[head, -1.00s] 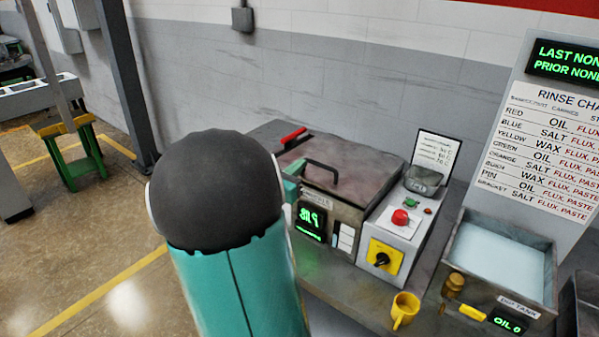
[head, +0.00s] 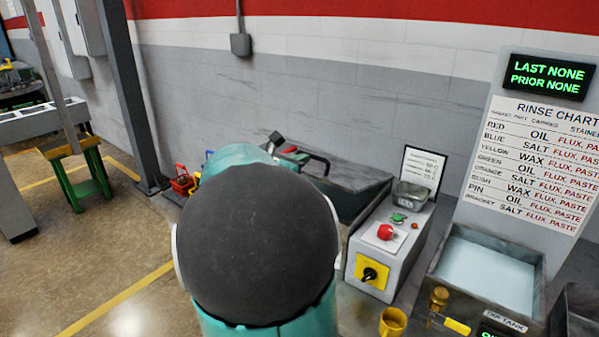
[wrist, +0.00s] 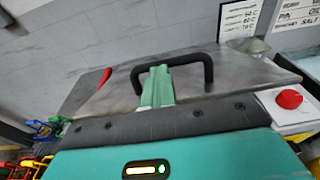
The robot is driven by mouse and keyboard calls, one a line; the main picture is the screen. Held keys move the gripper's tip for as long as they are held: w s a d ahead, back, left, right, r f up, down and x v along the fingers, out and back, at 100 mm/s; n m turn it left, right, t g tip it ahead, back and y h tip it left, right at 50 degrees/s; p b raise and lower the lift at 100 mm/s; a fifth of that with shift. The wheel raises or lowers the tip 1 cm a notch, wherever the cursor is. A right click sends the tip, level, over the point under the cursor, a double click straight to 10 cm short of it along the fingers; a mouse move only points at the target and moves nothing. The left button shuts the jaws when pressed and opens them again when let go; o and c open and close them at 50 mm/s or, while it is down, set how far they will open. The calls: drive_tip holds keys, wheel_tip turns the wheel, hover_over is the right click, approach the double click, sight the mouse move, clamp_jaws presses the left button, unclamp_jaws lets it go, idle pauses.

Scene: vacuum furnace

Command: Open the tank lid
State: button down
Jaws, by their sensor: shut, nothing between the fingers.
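The tank lid is a worn grey metal plate (wrist: 235,82) with a black bar handle (wrist: 175,62) and a red piece (wrist: 105,76) near its left edge. In the wrist view my gripper (wrist: 158,82) is shut, its green fingers together in front of the handle's left half. Whether they touch the handle I cannot tell. The handle (head: 318,160) shows just behind my arm. The lid appears to lie closed.
A control box with a red button (head: 386,232) and yellow switch (head: 371,272) stands right of the tank. Further right are a yellow mug (head: 393,321), a liquid-filled basin (head: 485,268) and a rinse chart (head: 540,155). Coloured bins (wrist: 40,130) lie left. A wall is behind.

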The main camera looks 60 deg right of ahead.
drive_tip(key=s+d+r+y, duration=0.2)
drive_tip(key=d+r, duration=1.4)
drive_tip(key=shift+s+d, duration=0.35)
drive_tip(key=shift+d, duration=0.05)
drive_tip(key=shift+a+f, duration=0.15)
idle(0.6)
